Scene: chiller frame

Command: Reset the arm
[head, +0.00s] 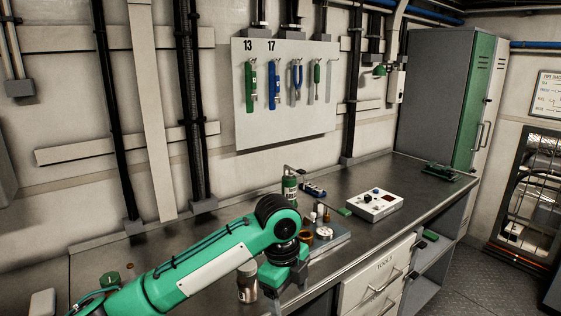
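My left arm (205,263), green with black joints, comes in from the lower left and reaches over the workbench (165,248). Its wrist bends down at the front of the bench. My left gripper (284,280) is at the end of this wrist, next to a metal cylinder (247,284). Its fingers are too dark and hidden to tell whether they are open or shut, and I cannot tell whether they touch anything. My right arm and gripper are not in view.
Just beyond my wrist stand a green-labelled bottle (290,187) and a tray (331,243) with small items. A white control box (374,205) is farther right. A tool board (288,125) hangs on the wall. A locker (449,95) stands at the bench's far end.

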